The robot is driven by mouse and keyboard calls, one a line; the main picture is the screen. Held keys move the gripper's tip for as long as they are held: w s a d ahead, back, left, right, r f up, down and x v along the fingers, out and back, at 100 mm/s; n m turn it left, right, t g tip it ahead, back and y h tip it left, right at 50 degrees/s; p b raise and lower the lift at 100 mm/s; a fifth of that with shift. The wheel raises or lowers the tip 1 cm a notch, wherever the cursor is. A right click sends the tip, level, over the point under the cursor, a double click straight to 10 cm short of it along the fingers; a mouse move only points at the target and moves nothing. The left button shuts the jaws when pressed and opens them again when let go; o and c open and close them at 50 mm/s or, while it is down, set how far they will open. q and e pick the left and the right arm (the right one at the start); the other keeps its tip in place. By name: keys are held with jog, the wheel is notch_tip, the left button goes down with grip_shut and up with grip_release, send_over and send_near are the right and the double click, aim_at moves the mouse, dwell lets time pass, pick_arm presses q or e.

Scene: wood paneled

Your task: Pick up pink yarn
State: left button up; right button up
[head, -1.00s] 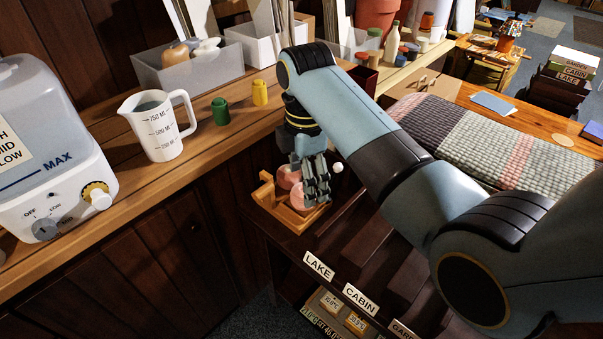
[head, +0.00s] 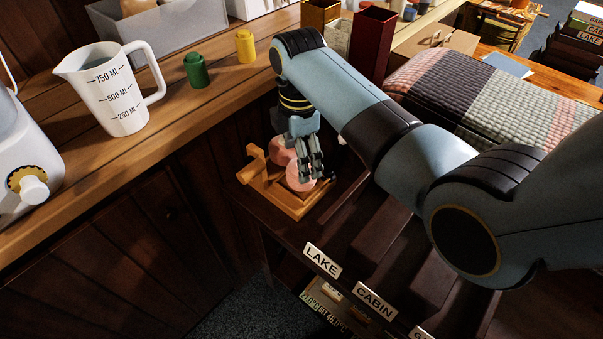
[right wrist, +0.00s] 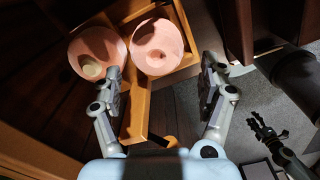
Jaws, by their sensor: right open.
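Two round pink yarn pieces sit at an orange-brown wooden tray (head: 254,170) on the dark shelf unit. The nearer pink yarn (head: 296,184) is partly hidden by my right gripper (head: 317,168), and the farther one (head: 282,150) is behind it. In the right wrist view, one pink yarn (right wrist: 160,42) lies ahead between the fingers; the other (right wrist: 88,48), with a beige core, is at the left finger. My right gripper (right wrist: 162,74) is open and empty, close above the yarn. A dark hand-like shape at lower right (right wrist: 268,130) seems to be my left gripper; its jaws are unclear.
A wooden counter (head: 150,145) holds a measuring jug (head: 115,90), a green spool (head: 196,70) and a yellow spool (head: 246,46). A folded knitted blanket (head: 480,95) lies on the right. Labels LAKE (head: 321,259) and CABIN (head: 374,301) mark the shelf front.

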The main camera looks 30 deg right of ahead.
jog(key=f, duration=0.6)
jog(key=shift+w+f+b, duration=0.1)
jog(key=shift+w+b, duration=0.15)
jog(key=shift+b, duration=0.15)
jog(key=shift+c, duration=0.3)
jog(key=c, duration=1)
